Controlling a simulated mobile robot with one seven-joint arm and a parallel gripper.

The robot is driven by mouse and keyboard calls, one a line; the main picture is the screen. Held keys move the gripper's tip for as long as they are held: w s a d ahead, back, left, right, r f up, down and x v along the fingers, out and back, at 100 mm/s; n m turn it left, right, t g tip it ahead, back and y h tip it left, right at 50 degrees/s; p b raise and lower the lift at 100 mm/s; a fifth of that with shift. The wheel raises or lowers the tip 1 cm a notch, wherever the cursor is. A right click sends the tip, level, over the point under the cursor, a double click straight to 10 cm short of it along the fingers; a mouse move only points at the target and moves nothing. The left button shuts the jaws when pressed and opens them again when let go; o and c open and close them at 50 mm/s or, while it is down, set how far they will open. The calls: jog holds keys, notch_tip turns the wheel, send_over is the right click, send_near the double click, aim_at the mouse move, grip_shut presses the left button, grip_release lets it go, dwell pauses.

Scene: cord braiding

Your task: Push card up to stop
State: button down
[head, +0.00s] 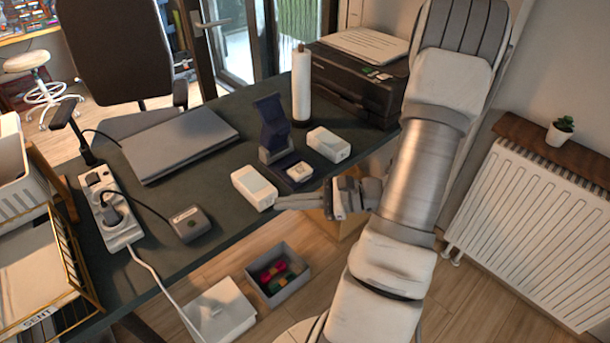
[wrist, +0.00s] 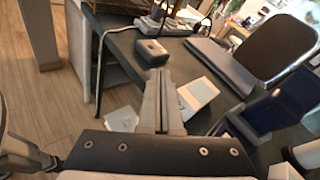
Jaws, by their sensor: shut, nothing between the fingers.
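My gripper (head: 278,202) is shut and empty, its fingers pointing left at the desk's front edge. Its tips are close to the lower right end of a white box (head: 252,186); I cannot tell whether they touch. In the wrist view the shut fingers (wrist: 160,76) lie just left of the white box (wrist: 198,93). A dark blue upright piece (head: 271,118) stands in a grey holder (head: 277,150) behind a dark blue base (head: 309,181) with a small white block (head: 299,171). I cannot tell which piece is the card.
A second white box (head: 329,144) and a white roll (head: 301,85) stand behind, near a black printer (head: 352,86). A closed laptop (head: 180,145), a grey square device (head: 189,224) and a power strip (head: 111,209) lie left. A grey bin (head: 279,275) stands on the floor below.

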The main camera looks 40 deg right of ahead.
jog(key=d+f+m+t+h, duration=0.3)
jog(key=d+f+m+t, duration=0.15)
jog(key=d, duration=0.25)
jog(key=m+t+h+b, duration=0.1)
jog(key=m+t+h, duration=0.2)
jog(key=m+h, duration=0.45)
send_near(306, 174)
jog(key=shift+y, duration=0.45)
jog(key=w+b, duration=0.1)
jog(key=w, duration=0.4)
jog(key=shift+w+a, duration=0.15)
jog(key=shift+w, duration=0.15)
jog(key=shift+w+b, duration=0.3)
jog(key=shift+w, duration=0.35)
jog(key=shift+w, duration=0.1)
jog(key=shift+w+a, duration=0.1)
jog(key=shift+w, duration=0.75)
jog(key=shift+s, duration=0.1)
